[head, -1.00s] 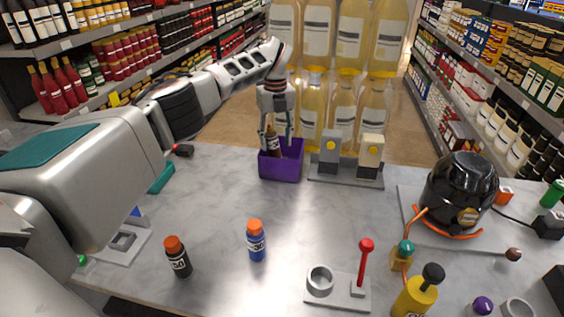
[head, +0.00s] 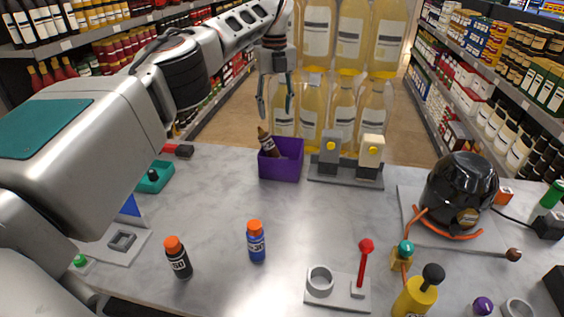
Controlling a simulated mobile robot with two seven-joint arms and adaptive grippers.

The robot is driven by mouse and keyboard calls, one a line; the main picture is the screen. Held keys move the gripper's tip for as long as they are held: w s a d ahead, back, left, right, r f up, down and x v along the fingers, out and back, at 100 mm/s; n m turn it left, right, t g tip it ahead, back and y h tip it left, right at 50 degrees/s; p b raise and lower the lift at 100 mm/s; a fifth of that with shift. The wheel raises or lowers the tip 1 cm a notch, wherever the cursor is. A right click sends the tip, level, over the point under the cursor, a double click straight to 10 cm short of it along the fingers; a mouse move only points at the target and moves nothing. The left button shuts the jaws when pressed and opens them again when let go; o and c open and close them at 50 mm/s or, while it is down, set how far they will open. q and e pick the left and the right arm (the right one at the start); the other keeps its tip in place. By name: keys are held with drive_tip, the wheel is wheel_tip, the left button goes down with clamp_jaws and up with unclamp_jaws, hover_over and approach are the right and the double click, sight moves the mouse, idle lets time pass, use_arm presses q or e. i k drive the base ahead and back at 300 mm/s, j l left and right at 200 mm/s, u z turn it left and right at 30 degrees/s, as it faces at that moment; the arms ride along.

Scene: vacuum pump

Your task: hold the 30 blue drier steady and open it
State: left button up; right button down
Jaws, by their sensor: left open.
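The blue drier bottle (head: 257,243) with an orange cap and a label reading 30 stands upright on the grey table. A black bottle (head: 179,260) with an orange cap, its label seemingly 50, stands to its left. My left gripper (head: 275,112) is open and empty, above the purple bin (head: 283,163) at the back of the table, well away from the blue drier. A brown bottle (head: 268,145) leans inside that bin. My right gripper is not in view.
A grey fixture (head: 338,292) with a ring and red lever stands front right. A yellow bottle (head: 415,293) and black pump (head: 461,187) are further right. A two-block stand (head: 345,175) is behind. The table around the blue drier is clear.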

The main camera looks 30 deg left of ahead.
sight(256, 246)
drive_tip(key=k, duration=1.5)
